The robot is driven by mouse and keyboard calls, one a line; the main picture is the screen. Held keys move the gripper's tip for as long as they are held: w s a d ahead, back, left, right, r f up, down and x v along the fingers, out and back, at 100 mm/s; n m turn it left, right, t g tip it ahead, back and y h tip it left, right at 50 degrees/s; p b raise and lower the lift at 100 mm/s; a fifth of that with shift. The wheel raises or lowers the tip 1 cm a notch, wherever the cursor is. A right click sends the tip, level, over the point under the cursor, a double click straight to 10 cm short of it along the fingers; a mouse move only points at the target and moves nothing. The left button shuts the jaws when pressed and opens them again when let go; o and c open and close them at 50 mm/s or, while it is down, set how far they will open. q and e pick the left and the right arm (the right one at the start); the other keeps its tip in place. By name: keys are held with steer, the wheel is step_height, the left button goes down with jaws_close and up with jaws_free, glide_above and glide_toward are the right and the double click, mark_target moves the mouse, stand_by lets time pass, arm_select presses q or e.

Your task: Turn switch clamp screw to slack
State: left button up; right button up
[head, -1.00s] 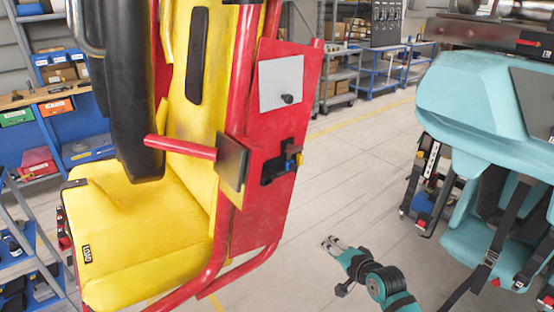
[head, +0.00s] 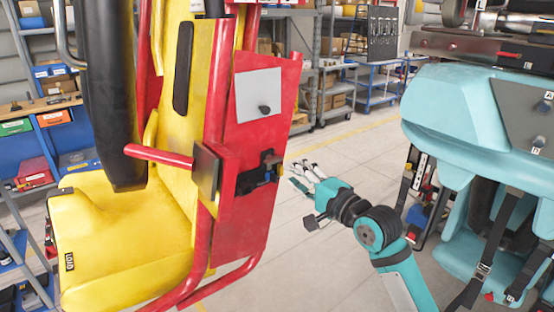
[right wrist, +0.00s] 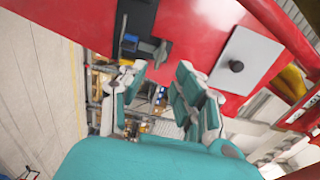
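The red seat side panel (head: 255,205) has a dark recess with a black switch unit (head: 258,174) in it. In the right wrist view the black switch unit (right wrist: 134,28) is at the top, with a small grey wing-shaped piece (right wrist: 161,53) beside it that looks like the clamp screw. Whether it is tight or slack cannot be told. My right gripper (head: 300,174) is just right of the recess in the head view, apart from the panel. In the wrist view its fingers (right wrist: 160,74) are spread and empty, below the wing-shaped piece. My left gripper is not in view.
A grey plate with a black knob (head: 260,95) is above the recess. A red bar (head: 160,154) ends in a dark pad (head: 206,172) left of it. A teal seat unit (head: 475,120) stands at right. Open floor (head: 330,270) lies between.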

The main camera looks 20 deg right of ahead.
mark_target(276, 162)
steer(key=p+x, duration=0.1)
steer(key=x, duration=0.6)
steer(key=shift+w+a+f, duration=0.1)
steer(key=shift+w+a, duration=0.05)
steer(key=shift+w, duration=0.15)
steer(key=shift+c, duration=0.4)
jaws_close()
